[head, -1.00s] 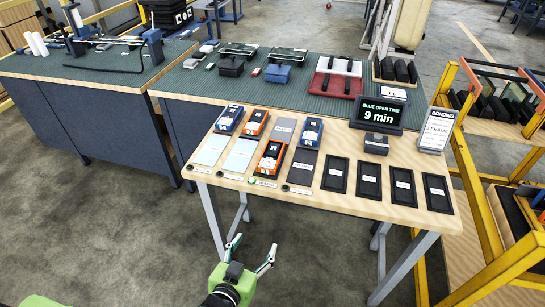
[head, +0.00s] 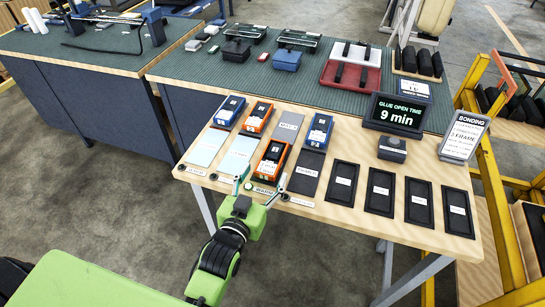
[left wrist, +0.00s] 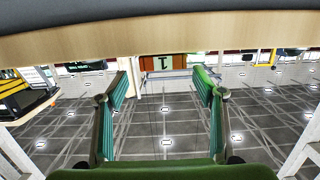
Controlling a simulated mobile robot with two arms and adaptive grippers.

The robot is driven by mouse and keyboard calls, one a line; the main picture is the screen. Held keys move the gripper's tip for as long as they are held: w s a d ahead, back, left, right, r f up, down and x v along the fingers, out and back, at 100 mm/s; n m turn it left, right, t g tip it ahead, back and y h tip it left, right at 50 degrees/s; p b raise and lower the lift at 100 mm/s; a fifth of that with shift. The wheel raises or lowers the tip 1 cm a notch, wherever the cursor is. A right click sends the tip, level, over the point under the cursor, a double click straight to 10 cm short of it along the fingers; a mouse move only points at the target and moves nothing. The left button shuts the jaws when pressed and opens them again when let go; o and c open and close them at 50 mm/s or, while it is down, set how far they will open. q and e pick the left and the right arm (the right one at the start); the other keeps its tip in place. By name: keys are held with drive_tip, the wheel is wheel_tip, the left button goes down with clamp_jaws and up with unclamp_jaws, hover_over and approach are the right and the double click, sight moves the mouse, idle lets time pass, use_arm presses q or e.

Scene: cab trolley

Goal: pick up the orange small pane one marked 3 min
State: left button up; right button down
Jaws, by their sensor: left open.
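Two orange units with dark tops are on the wooden front part of the bench. One orange unit (head: 257,119) stands at the back, and the other orange unit (head: 271,162) stands nearer the front edge on a dark pane. Their small white labels are too small to read, so I cannot tell which is marked 3 min. My left gripper (head: 260,183) is open and empty at the bench's front edge, just in front of the nearer orange unit. In the left wrist view its spread fingers (left wrist: 163,85) have nothing between them. My right gripper is not in view.
Blue units (head: 228,110) and (head: 318,130) stand beside the orange ones, with light panes (head: 207,147) to the left. Several black trays (head: 380,191) lie to the right. A display (head: 397,114) reads "GLUE OPEN TIME 9 min". The bench edge (left wrist: 150,38) crosses the wrist view.

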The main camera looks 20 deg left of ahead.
sight(271, 158)
use_arm(q)
drive_tip(key=w, duration=0.3)
drive_tip(key=shift+f, duration=0.25)
drive_tip(key=shift+w+d+f, duration=0.1)
drive_tip(key=shift+w, duration=0.6)
drive_tip(key=w, duration=0.3)
drive_tip(key=w+f, duration=0.1)
drive_tip(key=shift+w+a+p, duration=0.15)
drive_tip(key=shift+a+p, duration=0.1)
drive_tip(key=shift+p, duration=0.1)
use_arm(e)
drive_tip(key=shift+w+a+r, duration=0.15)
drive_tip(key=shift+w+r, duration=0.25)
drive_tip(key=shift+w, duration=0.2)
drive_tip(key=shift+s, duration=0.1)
use_arm(q)
drive_tip(key=c, duration=1.4)
drive_tip(key=shift+c, duration=0.4)
drive_tip(key=shift+r, duration=0.15)
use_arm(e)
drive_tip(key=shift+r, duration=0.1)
